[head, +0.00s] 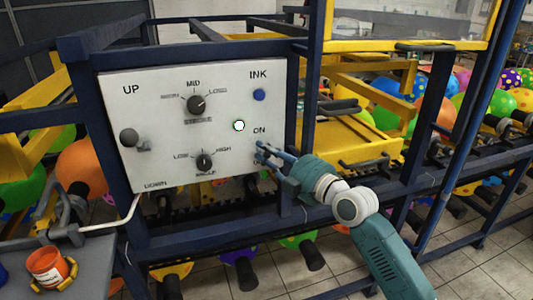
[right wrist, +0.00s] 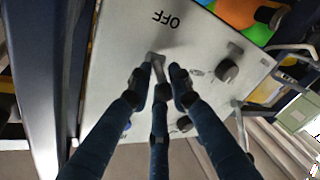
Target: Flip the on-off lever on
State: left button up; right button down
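A white control panel (head: 148,90) faces me, with an ON label (head: 259,130) on its right side. My right gripper (head: 262,152) is right at the panel just below that label, hiding the on-off lever in the head view. In the right wrist view, the grey lever (right wrist: 156,62) stands between the spread fingertips of the right gripper (right wrist: 159,82). The fingers are around it with small gaps visible; contact is not clear. The OFF label (right wrist: 165,18) shows beyond the lever. Which way the lever points is hard to tell. My left gripper is out of view.
The panel also carries a black ball lever (head: 129,137), an upper knob (head: 196,104), a lower knob (head: 204,162), a blue button (head: 260,95) and a lit green-white lamp (head: 239,125). Dark blue frame bars (head: 290,120) border it. An orange container (head: 48,267) stands at lower left.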

jog(key=shift+a+r+g+h+p, duration=0.15)
jog(key=shift+r+g+h+p, duration=0.3)
jog(key=shift+p, duration=1.1)
jog(key=shift+f+m+g+p, duration=0.15)
jog(key=shift+m+g+p, duration=0.2)
jog(key=shift+m+p, duration=0.05)
jog(key=shift+f, duration=0.15)
jog(key=shift+a, duration=0.1)
jog(key=c, duration=1.9)
grip_release()
jog(key=shift+o, duration=1.1)
jog(key=shift+s, duration=0.1)
